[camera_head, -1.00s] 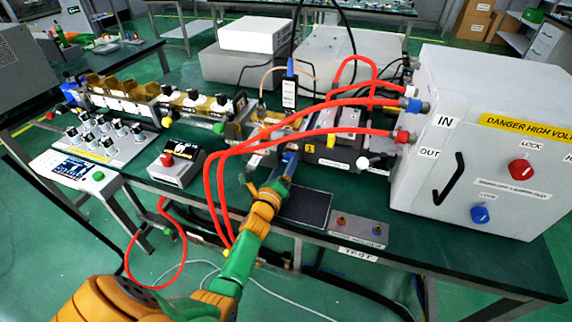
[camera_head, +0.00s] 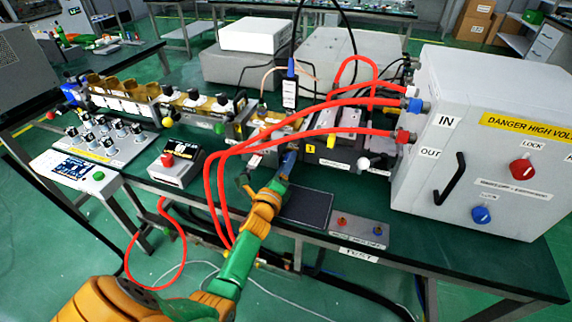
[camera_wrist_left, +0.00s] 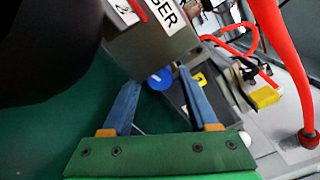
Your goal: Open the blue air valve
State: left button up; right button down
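The blue air valve shows as a round blue knob (camera_wrist_left: 160,79) in the left wrist view, below a metal block with a white label. My left gripper (camera_wrist_left: 160,77) is open. Its two blue fingers stand apart, one to each side of the knob, with the tips close to it; I cannot tell whether they touch it. In the head view my left gripper (camera_head: 284,166) reaches to the metal assembly in the middle of the bench, and the valve is hidden there. My right gripper is not in view.
Red hoses (camera_head: 300,134) arch close to my left arm, from the white high-voltage box (camera_head: 440,100) on the right. A dark flat panel (camera_head: 306,209) and a small box with knobs (camera_head: 357,231) lie near the front edge. A red-button box (camera_head: 176,166) stands left.

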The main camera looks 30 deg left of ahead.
pick_arm(q)
jog(key=v, duration=0.7)
jog(key=shift+p, duration=0.35)
